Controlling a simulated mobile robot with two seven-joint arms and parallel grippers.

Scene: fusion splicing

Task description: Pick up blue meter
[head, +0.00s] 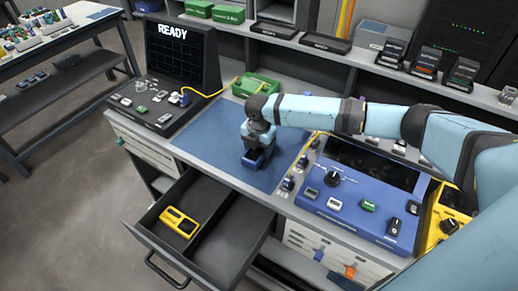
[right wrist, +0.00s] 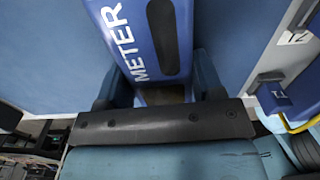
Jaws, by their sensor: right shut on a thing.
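The blue meter (right wrist: 112,30) fills the top middle of the right wrist view, with white METER lettering and a dark screen. My right gripper (right wrist: 160,82) has one finger on each side of the meter's near end and is shut on it. In the head view the right gripper (head: 258,147) points down over the blue mat (head: 215,138). The blue meter (head: 264,158) shows partly below it, the rest hidden by the gripper. I cannot tell whether it touches the mat. My left gripper is not in view.
A yellow device (head: 179,222) lies in the open drawer (head: 232,238) below the bench. A laptop-like console (head: 180,60) reading READY stands left of the mat, a green box (head: 256,85) behind it. A blue panel (head: 350,205) with knobs stands at the right.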

